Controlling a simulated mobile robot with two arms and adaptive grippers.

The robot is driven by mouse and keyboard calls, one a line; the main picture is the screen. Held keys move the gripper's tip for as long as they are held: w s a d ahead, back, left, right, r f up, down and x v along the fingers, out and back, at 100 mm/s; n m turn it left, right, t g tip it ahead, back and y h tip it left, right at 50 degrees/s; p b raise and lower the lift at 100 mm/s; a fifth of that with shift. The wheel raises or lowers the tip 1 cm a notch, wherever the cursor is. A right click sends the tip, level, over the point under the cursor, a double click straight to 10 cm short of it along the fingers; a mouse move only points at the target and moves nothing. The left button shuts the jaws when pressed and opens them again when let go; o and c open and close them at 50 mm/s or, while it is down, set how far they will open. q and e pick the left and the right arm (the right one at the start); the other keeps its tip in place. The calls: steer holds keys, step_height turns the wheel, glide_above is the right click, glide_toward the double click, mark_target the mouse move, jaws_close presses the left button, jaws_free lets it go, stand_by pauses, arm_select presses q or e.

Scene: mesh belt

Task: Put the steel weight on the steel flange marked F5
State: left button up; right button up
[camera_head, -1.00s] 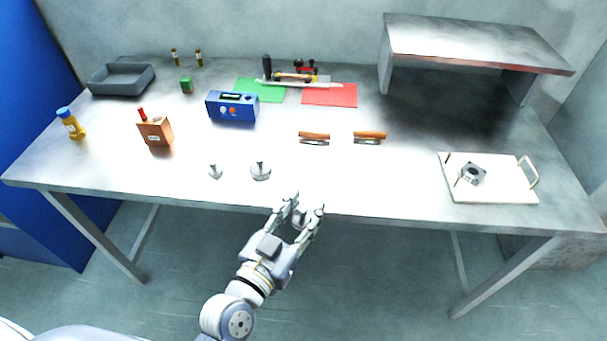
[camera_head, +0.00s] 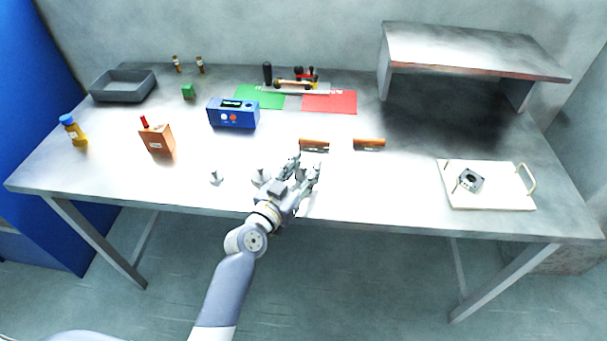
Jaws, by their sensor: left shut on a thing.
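Two small knobbed steel pieces that look like weights stand on the table near its front edge, a smaller one (camera_head: 215,178) and a larger one (camera_head: 260,177). A grey steel piece with a round hole (camera_head: 470,181), perhaps the flange, lies on the white tray (camera_head: 503,199) at the right; I cannot read any F5 mark. My left gripper (camera_head: 306,166) is over the front of the table, just right of the larger knobbed piece and well left of the tray. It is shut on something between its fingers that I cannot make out. My right gripper is not in view.
Two wooden-handled tools (camera_head: 314,145) (camera_head: 369,144) lie just beyond my left gripper. A blue device (camera_head: 233,113), an orange box (camera_head: 157,139) and a bottle (camera_head: 74,131) stand left. A raised shelf (camera_head: 475,52) covers the back right. The table between gripper and tray is clear.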

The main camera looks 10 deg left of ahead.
arm_select(q)
steer(key=shift+s+f, duration=0.1)
steer(key=shift+f, duration=0.85)
steer(key=shift+f, duration=0.25)
steer(key=o, duration=1.2)
